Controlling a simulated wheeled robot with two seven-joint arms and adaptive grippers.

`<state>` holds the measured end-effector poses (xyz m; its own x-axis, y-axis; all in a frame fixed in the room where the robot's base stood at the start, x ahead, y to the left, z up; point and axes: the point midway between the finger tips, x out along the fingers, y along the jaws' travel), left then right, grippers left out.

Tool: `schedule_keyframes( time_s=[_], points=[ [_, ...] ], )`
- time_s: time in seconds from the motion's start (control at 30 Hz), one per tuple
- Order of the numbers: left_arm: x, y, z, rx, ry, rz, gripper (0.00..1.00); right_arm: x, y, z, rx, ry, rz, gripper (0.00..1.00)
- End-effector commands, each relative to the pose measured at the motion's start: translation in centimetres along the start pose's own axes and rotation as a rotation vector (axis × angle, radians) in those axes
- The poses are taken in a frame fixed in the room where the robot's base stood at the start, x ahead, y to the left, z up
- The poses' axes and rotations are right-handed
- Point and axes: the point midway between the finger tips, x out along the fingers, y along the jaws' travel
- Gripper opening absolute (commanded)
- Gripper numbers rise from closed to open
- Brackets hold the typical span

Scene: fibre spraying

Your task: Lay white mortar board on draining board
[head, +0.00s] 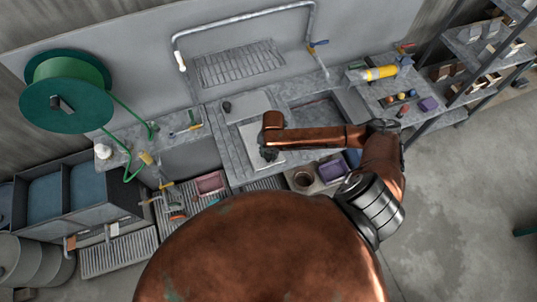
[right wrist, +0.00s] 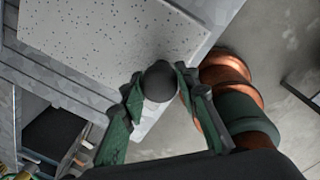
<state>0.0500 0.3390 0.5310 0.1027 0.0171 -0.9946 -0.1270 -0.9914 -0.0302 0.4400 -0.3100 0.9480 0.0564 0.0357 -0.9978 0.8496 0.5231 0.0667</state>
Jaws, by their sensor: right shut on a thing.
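The white mortar board (head: 248,134), pale and flat, is over the grey counter to the left of the sink, partly hidden by my right arm. In the right wrist view it is a speckled white slab (right wrist: 100,38). My right gripper (head: 268,154) is at the board's near right part. In the wrist view its green fingers (right wrist: 158,88) are shut on the board's dark round handle (right wrist: 160,80). My left gripper is not in view.
The sink basin (head: 315,112) is right of the board. A ribbed rack (head: 238,65) and pipe are on the back wall. A green hose reel (head: 66,92) is at left, with a pink tray (head: 209,182) in front.

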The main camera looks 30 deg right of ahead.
Motion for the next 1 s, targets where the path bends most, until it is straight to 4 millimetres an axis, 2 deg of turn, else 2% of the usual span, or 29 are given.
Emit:
schedule_keyframes(
  time_s=[0.37,0.4,0.63,1.0],
  points=[
    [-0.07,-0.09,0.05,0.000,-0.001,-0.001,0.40,0.66,0.09,0.11,0.000,-0.003,0.004,0.00],
    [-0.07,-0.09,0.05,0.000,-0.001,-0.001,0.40,0.74,0.02,0.08,0.000,-0.002,0.003,0.30],
    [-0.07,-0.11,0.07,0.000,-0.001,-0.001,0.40,0.71,0.02,0.08,0.000,-0.002,0.003,0.46],
    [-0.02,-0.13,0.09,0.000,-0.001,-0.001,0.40,0.14,0.06,0.13,-0.001,-0.003,0.003,0.46]
  ],
)
